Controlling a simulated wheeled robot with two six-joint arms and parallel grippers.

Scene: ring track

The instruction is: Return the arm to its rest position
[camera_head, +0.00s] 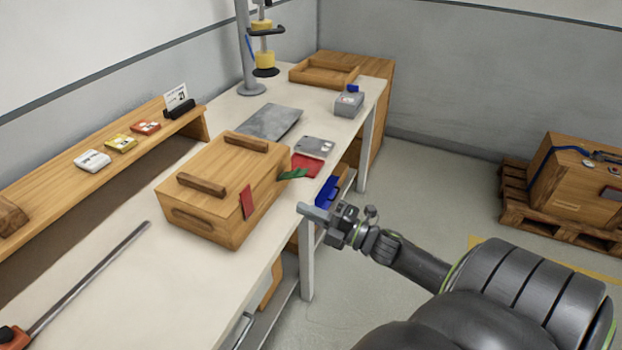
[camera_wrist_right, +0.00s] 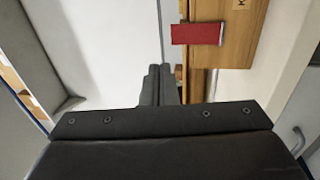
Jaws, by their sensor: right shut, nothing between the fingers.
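My right arm comes in from the lower right in the head view. Its gripper (camera_head: 318,212) is just off the front edge of the workbench, to the right of a wooden box (camera_head: 225,180). In the right wrist view the two dark fingers of the right gripper (camera_wrist_right: 159,82) lie together, shut and empty. Beyond them is a wooden surface with a red tag (camera_wrist_right: 198,33), which looks like the box's side. My left arm and gripper are not in view.
The white workbench (camera_head: 120,285) holds a grey plate (camera_head: 270,122), a red cloth-like piece (camera_head: 306,165) and a grey device (camera_head: 314,146). A long metal rod (camera_head: 95,275) lies at the left. Open floor lies right of the bench, before a pallet (camera_head: 560,228).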

